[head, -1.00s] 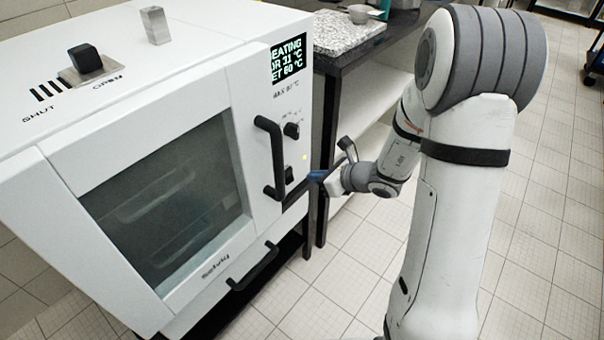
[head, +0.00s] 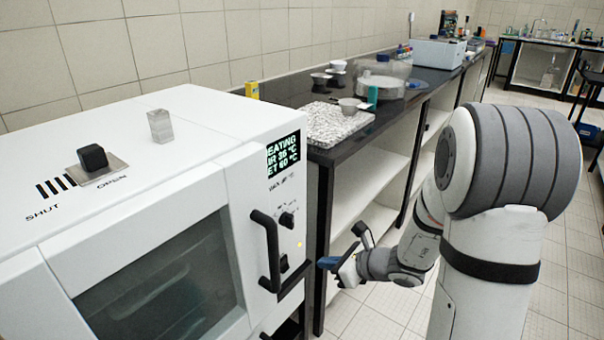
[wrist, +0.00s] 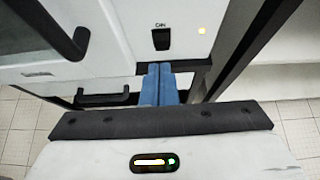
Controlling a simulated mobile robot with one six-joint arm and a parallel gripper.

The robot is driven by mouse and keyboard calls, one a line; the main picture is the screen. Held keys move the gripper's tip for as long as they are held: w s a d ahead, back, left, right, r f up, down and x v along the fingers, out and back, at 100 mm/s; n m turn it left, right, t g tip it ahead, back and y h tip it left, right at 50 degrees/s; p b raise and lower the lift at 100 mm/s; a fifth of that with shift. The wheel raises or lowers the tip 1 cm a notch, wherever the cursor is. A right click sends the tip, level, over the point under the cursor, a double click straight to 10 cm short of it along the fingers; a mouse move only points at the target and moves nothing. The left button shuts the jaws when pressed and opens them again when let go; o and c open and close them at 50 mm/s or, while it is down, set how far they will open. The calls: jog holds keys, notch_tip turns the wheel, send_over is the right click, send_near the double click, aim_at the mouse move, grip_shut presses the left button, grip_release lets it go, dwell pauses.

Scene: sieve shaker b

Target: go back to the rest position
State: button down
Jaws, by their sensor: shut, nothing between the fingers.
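My gripper (head: 328,263) is at the right front corner of the white oven, just right of its door handle. In the wrist view, its two blue fingers (wrist: 158,84) are together with nothing between them, just below a black rocker switch (wrist: 161,39) and a lit yellow lamp (wrist: 202,31). The white oven (head: 200,118) fills the left of the head view. Its door is closed, with a black handle (head: 270,250). Its display (head: 283,154) reads heating, about 36 °C, set 60 °C. I cannot tell whether the fingertips touch the front.
A dark bench (head: 290,92) runs behind the oven, with a speckled slab (head: 335,125), bowls and a white box (head: 437,52) on it. Open shelves (head: 365,195) are below. A black vent slider (head: 92,157) sits on the oven top. Tiled floor (head: 560,300) is free at the right.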

jog(key=s+a+r+n+g+h+p, duration=0.1)
jog(key=s+a+r+n+g+p, duration=0.15)
jog(key=s+r+n+p, duration=0.5)
jog(key=s+a+r+n+g+h+p, duration=0.1)
jog(key=s+r+n+g+p, duration=0.25)
jog(key=s+r+n, duration=0.4)
jog(key=s+d+r+n+h+p, duration=0.2)
jog(key=d+r+n+h+p, duration=0.1)
jog(key=r, duration=0.4)
jog(key=s+d+r+n+h+p, duration=0.3)
jog(key=d+r+n+h+p, duration=0.1)
jog(key=r+n, duration=0.4)
jog(key=shift+s+d+t+p, duration=0.2)
jog(key=shift+d+t+p, duration=0.2)
jog(key=shift+d+p, duration=0.15)
